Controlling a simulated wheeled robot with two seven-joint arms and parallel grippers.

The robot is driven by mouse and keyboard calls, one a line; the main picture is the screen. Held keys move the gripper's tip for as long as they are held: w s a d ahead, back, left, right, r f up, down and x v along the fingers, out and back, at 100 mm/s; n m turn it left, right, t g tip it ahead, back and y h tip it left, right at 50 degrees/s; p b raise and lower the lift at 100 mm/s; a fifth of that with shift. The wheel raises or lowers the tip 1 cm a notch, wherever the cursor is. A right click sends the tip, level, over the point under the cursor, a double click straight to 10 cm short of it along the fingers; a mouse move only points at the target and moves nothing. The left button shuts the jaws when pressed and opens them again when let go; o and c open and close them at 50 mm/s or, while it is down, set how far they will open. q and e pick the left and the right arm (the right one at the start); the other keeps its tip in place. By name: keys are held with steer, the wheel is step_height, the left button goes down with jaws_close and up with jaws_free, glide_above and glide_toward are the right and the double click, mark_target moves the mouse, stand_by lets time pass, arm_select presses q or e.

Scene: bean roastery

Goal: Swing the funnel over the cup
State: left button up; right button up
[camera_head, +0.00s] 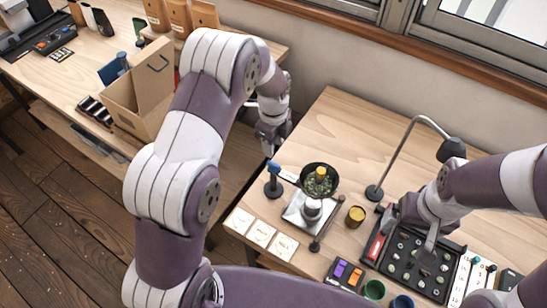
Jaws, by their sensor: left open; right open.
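A dark round funnel-like bowl (331,191) holds green beans, with a yellow piece standing in its middle. Just in front of it a small pale cup (312,208) stands on a square, light scale-like plate (296,213). The bowl's lower part and its support are hidden, so I cannot tell how it is mounted. My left gripper (269,148) is open and empty, behind and to the left of the bowl, apart from it. My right gripper (429,244) is open over the black tray at the right; its fingers are small in view.
The black tray (392,278) holds several stones. White cards (262,233) lie at the front left edge. Free wood lies behind the bowl.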

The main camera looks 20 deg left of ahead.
arm_select(q)
step_height(320, 180, up, 5)
steer(key=shift+f, duration=0.2)
stand_by(0.3)
steer(key=s+a+r+n, duration=0.1)
steer(key=s+r+n, duration=0.1)
steer(key=s+n, duration=0.7)
steer(key=s+a+r+n+t, duration=0.1)
steer(key=s+a+r+n, duration=0.1)
steer(key=s+n, duration=0.8)
steer(key=shift+s+n, duration=0.25)
steer(key=shift+n, duration=0.85)
